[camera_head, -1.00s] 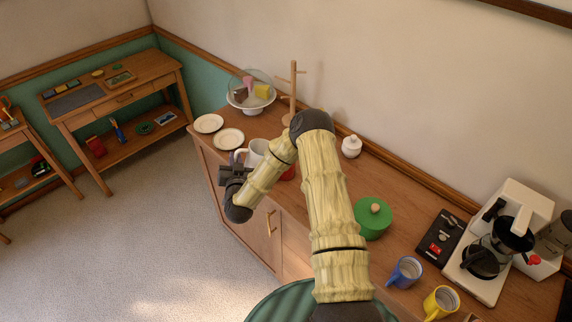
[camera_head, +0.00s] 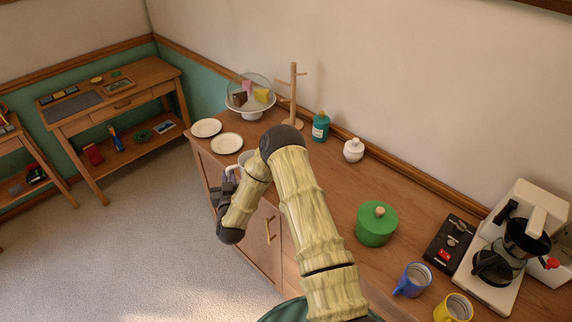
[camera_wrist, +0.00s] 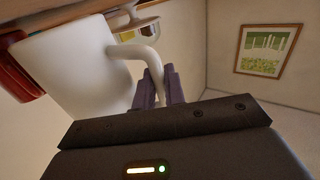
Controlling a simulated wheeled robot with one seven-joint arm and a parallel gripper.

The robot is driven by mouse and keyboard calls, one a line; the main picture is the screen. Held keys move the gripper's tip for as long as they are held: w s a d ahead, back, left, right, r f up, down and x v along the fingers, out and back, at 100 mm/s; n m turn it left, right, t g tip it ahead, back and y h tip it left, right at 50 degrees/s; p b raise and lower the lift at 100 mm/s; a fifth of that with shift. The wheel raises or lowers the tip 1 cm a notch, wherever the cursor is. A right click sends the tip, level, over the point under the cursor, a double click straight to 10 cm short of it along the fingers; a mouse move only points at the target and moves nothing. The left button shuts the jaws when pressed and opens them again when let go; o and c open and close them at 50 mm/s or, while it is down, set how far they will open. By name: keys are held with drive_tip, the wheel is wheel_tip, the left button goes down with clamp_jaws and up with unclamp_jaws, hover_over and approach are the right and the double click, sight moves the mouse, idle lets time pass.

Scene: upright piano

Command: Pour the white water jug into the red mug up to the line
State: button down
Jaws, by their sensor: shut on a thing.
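The white jug (camera_wrist: 75,70) fills the left of the wrist view. Its curved handle (camera_wrist: 140,52) runs between my gripper's purple fingers (camera_wrist: 160,88), which are shut on it. In the head view only a bit of the jug (camera_head: 236,161) shows past my arm, at the counter's front left edge. My gripper (camera_head: 226,186) is there too, mostly seen from behind. A red object, likely the red mug (camera_wrist: 16,72), shows at the wrist view's left edge, beside the jug. My arm hides it in the head view. The jug's tilt, its contents and the mug's line cannot be made out.
Two white plates (camera_head: 227,143) and a covered cake stand (camera_head: 250,96) are at the counter's far left. A wooden mug tree (camera_head: 293,98), teal bottle (camera_head: 320,127) and white jar (camera_head: 353,150) stand behind. A green pot (camera_head: 376,223), blue mug (camera_head: 412,279) and coffee machine (camera_head: 510,245) are right.

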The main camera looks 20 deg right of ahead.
sight(227, 168)
drive_tip(key=shift+r, duration=0.1)
drive_tip(key=shift+r+p, duration=1.6)
drive_tip(key=shift+r, duration=0.9)
drive_tip(key=shift+f, duration=0.1)
